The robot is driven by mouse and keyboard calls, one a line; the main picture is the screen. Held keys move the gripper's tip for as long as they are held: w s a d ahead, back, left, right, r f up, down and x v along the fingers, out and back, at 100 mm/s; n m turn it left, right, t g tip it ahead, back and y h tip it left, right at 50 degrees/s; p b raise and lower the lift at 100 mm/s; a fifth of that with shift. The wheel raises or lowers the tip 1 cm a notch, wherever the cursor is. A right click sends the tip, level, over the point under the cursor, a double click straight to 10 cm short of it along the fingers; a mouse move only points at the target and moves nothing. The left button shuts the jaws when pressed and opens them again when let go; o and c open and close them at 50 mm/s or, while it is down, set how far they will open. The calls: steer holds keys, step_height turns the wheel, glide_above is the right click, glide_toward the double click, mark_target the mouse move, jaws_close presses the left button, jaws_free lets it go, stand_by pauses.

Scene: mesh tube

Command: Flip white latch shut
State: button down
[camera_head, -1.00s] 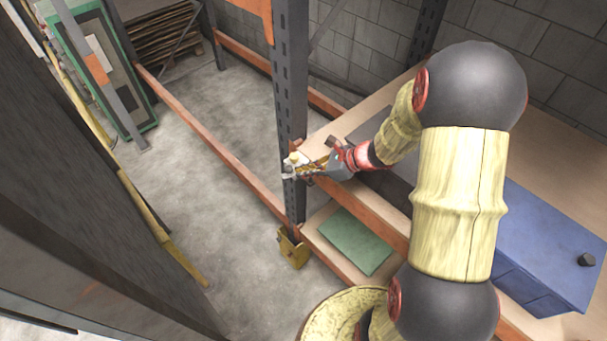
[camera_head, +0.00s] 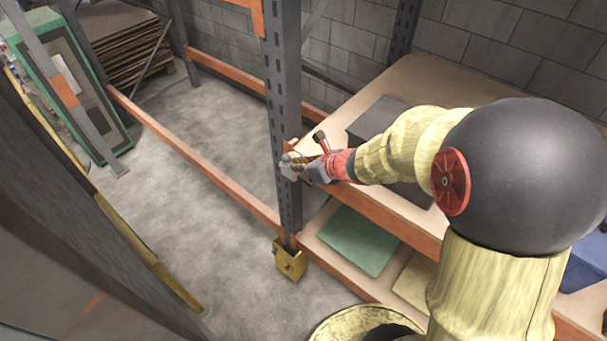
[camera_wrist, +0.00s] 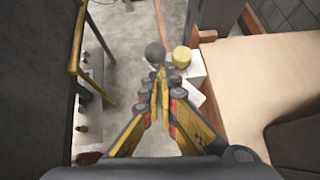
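A white box-like fixture (camera_wrist: 190,70) with a yellow round cap (camera_wrist: 181,57) shows just past my fingertips in the wrist view. A dark grey ball (camera_wrist: 155,52) is beside it on the left, in line with my fingertips. I cannot tell which part is the latch. In the head view a small pale fixture (camera_head: 290,163) sits at the grey upright post, with my gripper (camera_head: 303,166) right against it. In the wrist view my gripper (camera_wrist: 159,78) has its yellow and black fingers converging, tips together. I cannot tell whether they touch the ball or the fixture.
The grey rack post (camera_head: 283,110) stands behind the gripper, with an orange beam (camera_head: 395,220) along the wooden shelf (camera_head: 430,85). A dark grey box (camera_head: 375,120) lies on the shelf. A green panel (camera_head: 350,240) lies lower. Open concrete floor (camera_head: 190,210) is at left.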

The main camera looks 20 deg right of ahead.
steer(key=w+m+h+b, duration=0.1)
steer(key=b, duration=0.1)
steer(key=m+h+b, duration=0.1)
steer(key=m+b, duration=0.1)
steer(key=shift+w+t+h, duration=0.35)
steer(key=shift+t+h, duration=0.05)
steer(key=shift+w+r, duration=0.1)
steer(key=shift+w, duration=0.1)
steer(key=shift+d, duration=0.15)
steer(key=shift+s+d, duration=0.4)
steer(key=shift+d, duration=0.05)
stand_by(0.5)
